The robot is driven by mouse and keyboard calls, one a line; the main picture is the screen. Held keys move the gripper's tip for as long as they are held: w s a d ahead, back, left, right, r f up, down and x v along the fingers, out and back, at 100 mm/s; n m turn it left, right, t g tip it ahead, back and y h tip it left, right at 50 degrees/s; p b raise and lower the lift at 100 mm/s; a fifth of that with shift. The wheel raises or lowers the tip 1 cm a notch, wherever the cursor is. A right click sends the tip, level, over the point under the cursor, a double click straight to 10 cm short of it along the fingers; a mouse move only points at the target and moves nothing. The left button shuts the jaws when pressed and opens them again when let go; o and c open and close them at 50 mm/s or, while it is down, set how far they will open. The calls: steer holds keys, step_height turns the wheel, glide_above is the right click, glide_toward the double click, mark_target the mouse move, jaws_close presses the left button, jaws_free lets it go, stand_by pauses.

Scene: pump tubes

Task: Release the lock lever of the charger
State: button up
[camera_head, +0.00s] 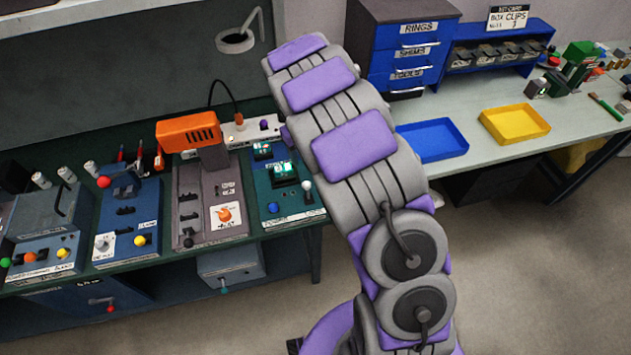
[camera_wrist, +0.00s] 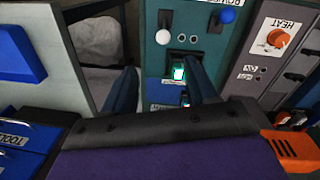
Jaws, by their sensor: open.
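The charger is a teal unit (camera_head: 290,205), also seen in the wrist view (camera_wrist: 155,15). It has a white ball knob (camera_head: 306,186), also in the wrist view (camera_wrist: 163,37), and a blue ball knob (camera_head: 272,208), also in the wrist view (camera_wrist: 227,15). A green-lit part (camera_wrist: 178,72) sits in a dark slot, with another lit part below it. I cannot tell which part is the lock lever. My gripper (camera_wrist: 160,68) is open and empty, its fingers over the charger area, the right finger near the lit part. In the head view my arm hides the gripper.
Left of the charger stands a grey heat unit (camera_head: 210,205) with an orange top (camera_head: 190,131), then a blue unit (camera_head: 128,215). To the right are an empty blue tray (camera_head: 432,140), a yellow tray (camera_head: 515,124) and blue drawers (camera_head: 402,68). A floor gap separates the benches.

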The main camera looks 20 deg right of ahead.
mark_target(306, 183)
steer(key=f, duration=0.5)
steer(key=w+f+b, duration=0.1)
steer(key=f, duration=1.1)
steer(key=shift+w+d+f, duration=0.15)
steer(key=shift+d, duration=0.1)
steer(key=shift+a+f, duration=0.1)
steer(key=shift+f, duration=0.5)
steer(key=shift+c, duration=0.3)
jaws_close()
